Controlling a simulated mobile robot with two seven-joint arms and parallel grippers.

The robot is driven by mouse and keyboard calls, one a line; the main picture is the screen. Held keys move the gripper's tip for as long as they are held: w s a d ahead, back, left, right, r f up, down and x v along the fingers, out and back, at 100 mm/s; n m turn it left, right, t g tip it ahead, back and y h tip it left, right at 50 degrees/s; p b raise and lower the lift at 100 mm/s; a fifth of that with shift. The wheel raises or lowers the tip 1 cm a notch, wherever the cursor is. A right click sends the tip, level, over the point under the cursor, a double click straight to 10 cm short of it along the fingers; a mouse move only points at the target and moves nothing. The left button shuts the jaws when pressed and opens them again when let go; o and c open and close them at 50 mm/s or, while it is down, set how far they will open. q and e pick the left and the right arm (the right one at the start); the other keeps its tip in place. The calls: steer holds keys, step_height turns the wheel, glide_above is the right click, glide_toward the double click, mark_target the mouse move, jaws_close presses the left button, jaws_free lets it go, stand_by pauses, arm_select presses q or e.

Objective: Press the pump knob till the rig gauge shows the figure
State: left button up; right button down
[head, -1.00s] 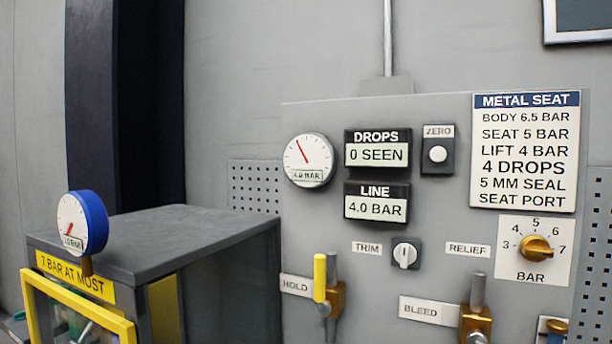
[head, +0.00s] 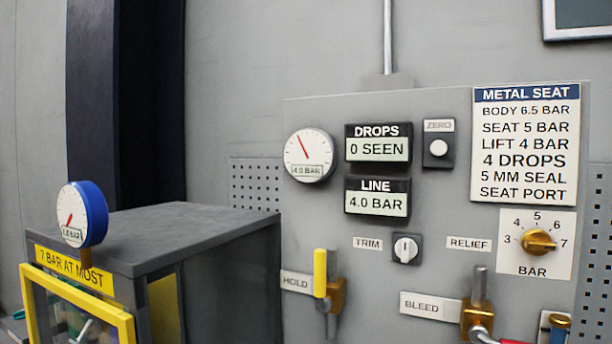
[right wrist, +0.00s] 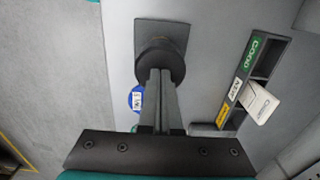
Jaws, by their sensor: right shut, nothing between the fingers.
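In the right wrist view a round black knob (right wrist: 158,58) stands on a dark square plate, probably the pump knob. My right gripper (right wrist: 160,78) is shut and empty, its fingertips over the knob; I cannot tell whether they touch it. In the head view a blue-cased gauge (head: 82,216) stands on the grey cabinet, its needle low and its small figure blurred, perhaps 1.0 BAR. A panel gauge (head: 309,155) reads 4.0 BAR, as does the LINE display (head: 376,203). The DROPS display (head: 377,149) says 0 SEEN. My left gripper is in neither view.
A METAL SEAT card (head: 525,145) lists pressures. HOLD (head: 320,273) and BLEED (head: 479,287) levers, a TRIM knob (head: 405,249) and a brass RELIEF dial (head: 537,242) are on the panel. A labelled rack (right wrist: 250,80) with a white card (right wrist: 262,104) lies right of the knob.

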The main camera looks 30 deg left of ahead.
steer(key=shift+f+b, duration=2.05)
steer(key=shift+f, duration=0.45)
steer(key=shift+r+p, duration=2.15)
steer(key=shift+r, duration=1.3)
steer(key=shift+f, duration=0.25)
steer(key=shift+f+b, duration=2.2)
steer(key=shift+r, duration=0.15)
steer(key=shift+r+p, duration=1.55)
steer(key=shift+r, duration=0.75)
